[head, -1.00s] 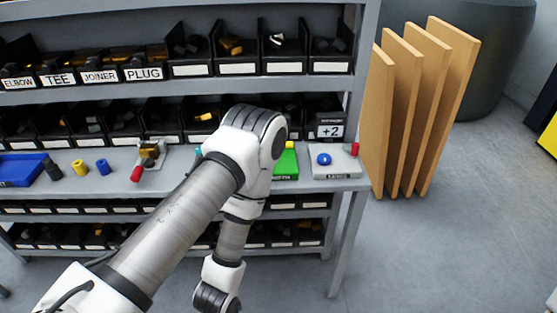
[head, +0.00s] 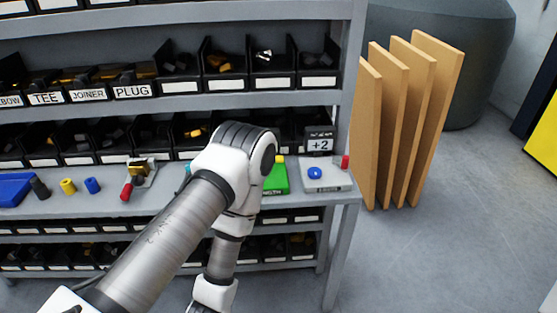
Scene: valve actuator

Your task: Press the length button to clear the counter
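A green box (head: 278,180) stands on the shelf counter, with the end of a label reading "NGTH" on its front. A small yellow part (head: 280,158) shows at its back, and my arm hides its left side, so I cannot see its button clearly. A dark counter display (head: 319,145) reading "+2" stands behind a grey box (head: 329,182). The grey box has a round blue button (head: 315,173) and a red part (head: 345,162); its label is too small to read. My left arm crosses in front of the shelf and bends downward; its gripper is outside the picture. My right gripper is not visible.
A blue tray (head: 14,190), black, yellow and blue cylinders, and a valve (head: 137,172) with a red handle end lie along the counter. Rows of black bins fill the shelves. Several wooden boards (head: 397,125) lean right of the rack. Floor at right is clear.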

